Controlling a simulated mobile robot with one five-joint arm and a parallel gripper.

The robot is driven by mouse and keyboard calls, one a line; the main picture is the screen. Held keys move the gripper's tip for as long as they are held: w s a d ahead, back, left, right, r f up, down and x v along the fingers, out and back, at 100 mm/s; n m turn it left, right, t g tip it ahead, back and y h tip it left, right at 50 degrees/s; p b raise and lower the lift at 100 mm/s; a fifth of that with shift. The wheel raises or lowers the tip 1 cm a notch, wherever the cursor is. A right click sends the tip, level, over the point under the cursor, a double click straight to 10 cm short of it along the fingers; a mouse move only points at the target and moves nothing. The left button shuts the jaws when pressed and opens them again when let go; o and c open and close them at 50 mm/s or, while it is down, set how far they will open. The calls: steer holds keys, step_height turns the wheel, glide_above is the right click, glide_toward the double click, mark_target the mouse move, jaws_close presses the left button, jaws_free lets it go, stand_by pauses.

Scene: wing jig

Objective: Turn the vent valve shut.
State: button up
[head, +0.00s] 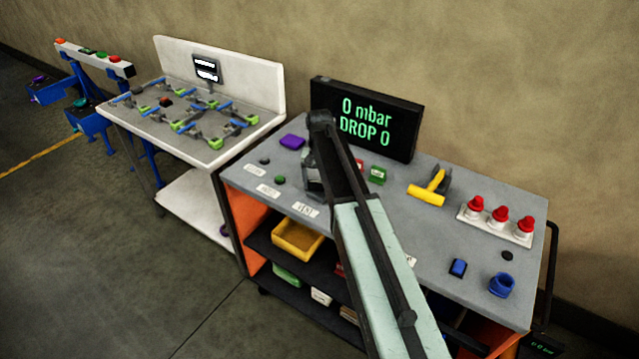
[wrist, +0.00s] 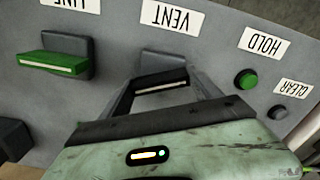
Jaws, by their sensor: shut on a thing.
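The vent valve's dark handle (wrist: 160,79), with a white stripe along its edge, sits on a grey block below the upside-down VENT label (wrist: 172,17) in the wrist view. The handle lies nearly crosswise in the picture, slightly tilted. My gripper (wrist: 161,86) has one finger at each end of the handle and is shut on it. In the head view, my gripper (head: 314,182) is over the left part of the grey bench, and my arm hides the valve there.
The green LINE handle (wrist: 52,62) is left of the vent valve in the wrist view. The green HOLD button (wrist: 246,80) and grey CLEAR button (wrist: 278,112) are to the right. A display (head: 366,120) reading "0 mbar DROP 0" stands behind. A yellow-handled tool (head: 428,191) lies to the right.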

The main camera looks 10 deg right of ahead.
mark_target(320, 182)
steer(key=m, duration=0.4)
steer(key=shift+m, duration=0.4)
stand_by(0.4)
steer(key=o, duration=1.4)
step_height(320, 182, up, 8)
steer(key=p, duration=0.8)
steer(key=shift+f, duration=0.1)
steer(key=shift+f, duration=0.15)
